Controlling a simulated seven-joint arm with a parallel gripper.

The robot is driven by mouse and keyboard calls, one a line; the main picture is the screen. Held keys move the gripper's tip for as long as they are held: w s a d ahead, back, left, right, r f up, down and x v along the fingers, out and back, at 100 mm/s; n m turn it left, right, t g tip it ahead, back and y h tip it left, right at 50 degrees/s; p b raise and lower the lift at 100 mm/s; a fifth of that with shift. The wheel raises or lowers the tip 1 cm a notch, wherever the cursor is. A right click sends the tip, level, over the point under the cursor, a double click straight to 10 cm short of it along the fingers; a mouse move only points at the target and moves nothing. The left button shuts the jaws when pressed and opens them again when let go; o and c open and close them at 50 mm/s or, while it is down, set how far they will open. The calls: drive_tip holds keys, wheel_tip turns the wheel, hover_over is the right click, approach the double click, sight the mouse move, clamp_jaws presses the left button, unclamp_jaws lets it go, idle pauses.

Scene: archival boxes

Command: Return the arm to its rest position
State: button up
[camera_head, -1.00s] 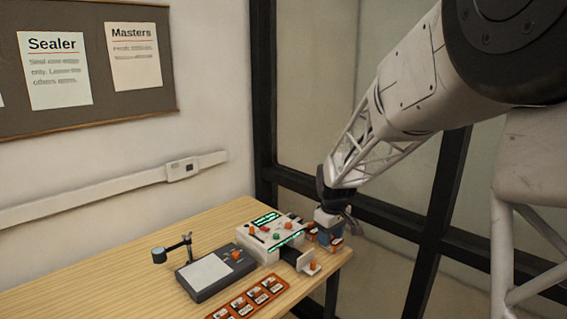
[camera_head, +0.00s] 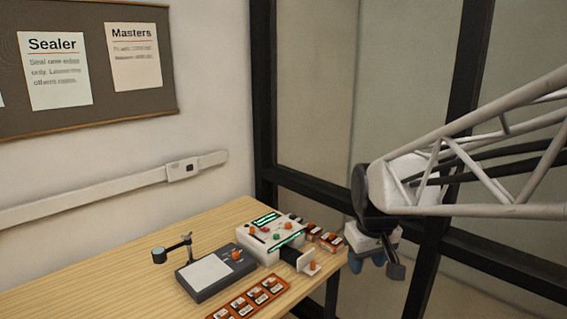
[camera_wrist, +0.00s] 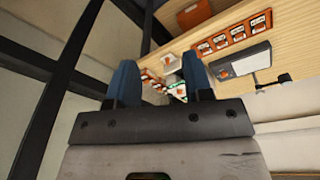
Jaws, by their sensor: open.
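My gripper (camera_head: 367,264) is off the right end of the wooden table (camera_head: 110,268) in the head view, pointing down. In the wrist view my gripper (camera_wrist: 160,82) shows two blue fingers spread apart, with nothing between them held. The table and its devices lie beyond the fingertips there. My arm reaches in from the right side of the head view.
A white device with green displays (camera_head: 268,240) stands near the table's right end. Beside it are a dark grey device with a pale plate (camera_head: 212,274) and an orange tray of small items (camera_head: 247,299). A dark window frame (camera_head: 262,100) stands behind.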

drive_tip(key=s+d+m, duration=0.1)
drive_tip(key=s+m, duration=0.2)
drive_tip(key=s, duration=1.4)
drive_tip(key=shift+s+d+f+m+t, duration=0.2)
drive_tip(key=shift+f+m+t, duration=0.1)
drive_tip(key=shift+t, duration=0.1)
drive_tip(key=shift+o, duration=0.3)
drive_tip(key=shift+w, duration=0.1)
idle(0.8)
